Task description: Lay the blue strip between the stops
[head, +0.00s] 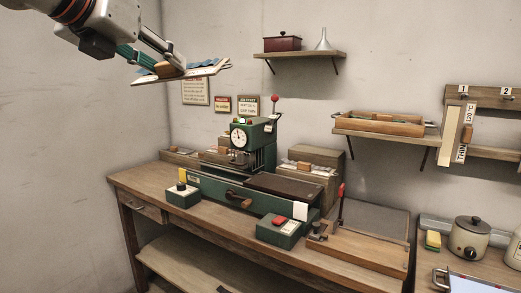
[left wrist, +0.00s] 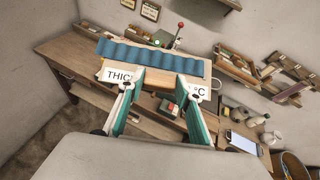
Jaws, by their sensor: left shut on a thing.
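My left gripper (head: 160,63) is raised at the upper left, well above the bench. It is shut on the wooden grip (head: 168,70) of a white board (head: 207,72). The blue strip (head: 203,62) shows along the board's top side. In the left wrist view the strip (left wrist: 150,55) is wavy and lies across beyond the fingers, along the board's far edge. The board's lettering (left wrist: 118,75) reads "THICK" at left, partly hidden by the fingers. My right gripper is out of view. I cannot make out the stops for certain.
A green machine with a dial (head: 239,138) and a red-knobbed lever stands on the wooden bench (head: 150,181). A board marked "THIN" (head: 455,135) hangs on the wall.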

